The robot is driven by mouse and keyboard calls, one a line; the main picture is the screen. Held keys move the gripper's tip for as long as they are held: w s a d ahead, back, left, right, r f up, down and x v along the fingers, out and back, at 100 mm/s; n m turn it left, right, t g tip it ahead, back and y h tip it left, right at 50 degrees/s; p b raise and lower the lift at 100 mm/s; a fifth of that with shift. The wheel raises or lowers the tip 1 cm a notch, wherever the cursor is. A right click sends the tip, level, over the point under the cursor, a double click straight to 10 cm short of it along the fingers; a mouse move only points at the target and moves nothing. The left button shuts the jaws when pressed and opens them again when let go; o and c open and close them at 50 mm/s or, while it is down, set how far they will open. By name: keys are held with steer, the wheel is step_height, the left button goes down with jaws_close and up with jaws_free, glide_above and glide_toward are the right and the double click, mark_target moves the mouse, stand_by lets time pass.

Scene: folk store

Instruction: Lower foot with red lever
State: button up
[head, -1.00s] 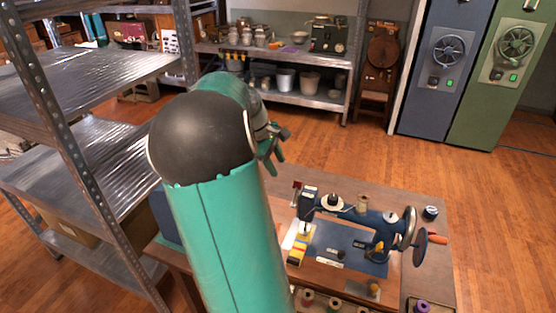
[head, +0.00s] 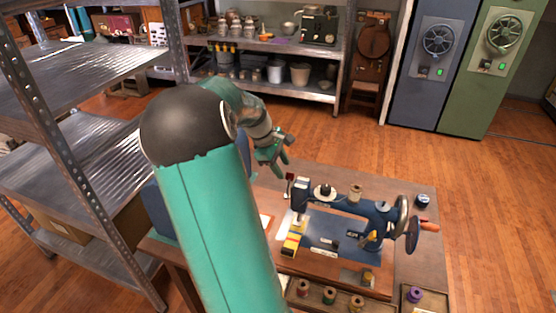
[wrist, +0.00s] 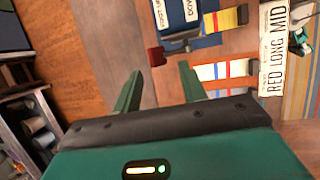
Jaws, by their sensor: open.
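A dark blue sewing machine (head: 345,212) stands on a brown table, its head end toward my gripper. A small red-tipped lever (head: 290,177) sticks out at the left of the machine's head. In the wrist view the red lever tip (wrist: 155,56) lies just beyond my fingertips, roughly between their lines. My gripper (head: 280,160) is open and empty, above and slightly left of the lever, and appears apart from it. Its two green fingers (wrist: 160,80) show in the wrist view. The foot under the machine's head is too small to make out.
Striped fabric (head: 293,240) lies by the machine's head. Thread spools (head: 329,295) sit in a tray at the table's front. A metal shelf (head: 85,150) stands left. Wooden floor is clear at right.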

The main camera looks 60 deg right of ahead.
mark_target(287, 176)
steer(key=shift+x, duration=1.55)
steer(key=shift+s+f, duration=0.1)
steer(key=shift+f, duration=0.1)
steer(key=shift+s+a+r, duration=0.1)
steer(key=shift+a+r, duration=0.3)
steer(key=shift+a, duration=0.45)
steer(key=a+f, duration=0.1)
steer(key=a, duration=0.5)
steer(key=shift+s+f, duration=0.15)
steer(key=shift+s, duration=0.35)
